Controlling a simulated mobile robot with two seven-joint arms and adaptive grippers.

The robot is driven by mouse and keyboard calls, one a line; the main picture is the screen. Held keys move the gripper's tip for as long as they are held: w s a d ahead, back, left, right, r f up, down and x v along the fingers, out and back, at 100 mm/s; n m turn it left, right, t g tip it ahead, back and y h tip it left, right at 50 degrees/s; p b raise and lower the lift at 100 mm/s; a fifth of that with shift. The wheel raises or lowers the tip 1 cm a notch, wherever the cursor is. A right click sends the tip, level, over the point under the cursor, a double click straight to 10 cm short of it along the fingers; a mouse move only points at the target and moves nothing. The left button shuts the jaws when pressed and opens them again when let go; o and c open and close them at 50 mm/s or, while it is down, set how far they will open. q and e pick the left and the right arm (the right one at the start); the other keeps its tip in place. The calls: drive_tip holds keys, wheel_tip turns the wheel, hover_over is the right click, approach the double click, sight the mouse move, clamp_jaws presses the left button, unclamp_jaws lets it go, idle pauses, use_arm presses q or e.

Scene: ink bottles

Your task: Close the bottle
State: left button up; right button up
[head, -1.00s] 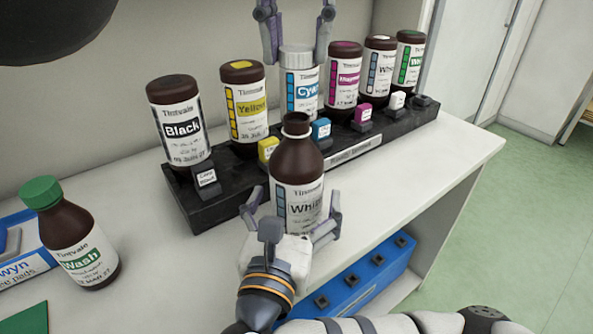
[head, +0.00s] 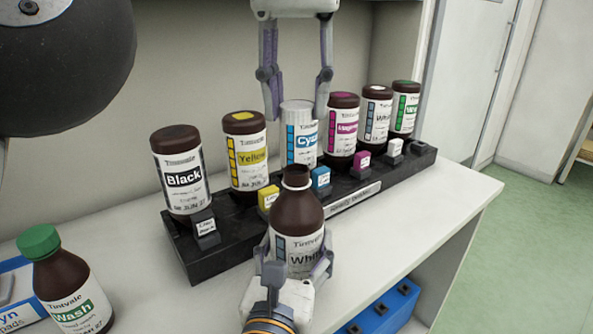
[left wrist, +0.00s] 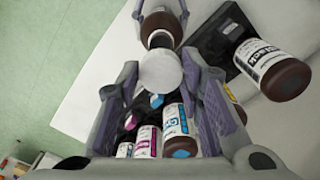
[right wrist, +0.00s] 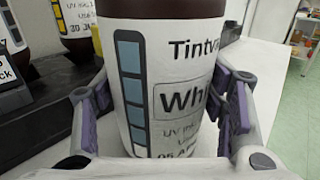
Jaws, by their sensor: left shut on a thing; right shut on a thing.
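The open brown White bottle (head: 297,215) stands upright in front of the rack, its neck bare. My right gripper (head: 297,265) is shut around its body. In the right wrist view its White label (right wrist: 170,90) fills the space between the fingers. My left gripper (head: 296,113) comes down from the top and is shut on a white cap (head: 298,105). In the left wrist view the cap (left wrist: 160,70) sits between the fingertips, apart from the bottle's neck (left wrist: 161,39). In the head view the cap hides the top of the Cyan bottle (head: 301,143).
A black rack (head: 225,262) holds several capped ink bottles, including Black (head: 183,180), Yellow (head: 246,150) and Magenta (head: 342,128), with small coloured labels in front. A green-capped Wash bottle (head: 72,292) stands at the left. A blue block (head: 385,310) is low at the front right.

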use_arm(q)
hover_over(297, 170)
drive_tip(key=shift+f, duration=2.45)
drive_tip(key=shift+f, duration=0.9)
drive_tip(key=shift+f, duration=0.6)
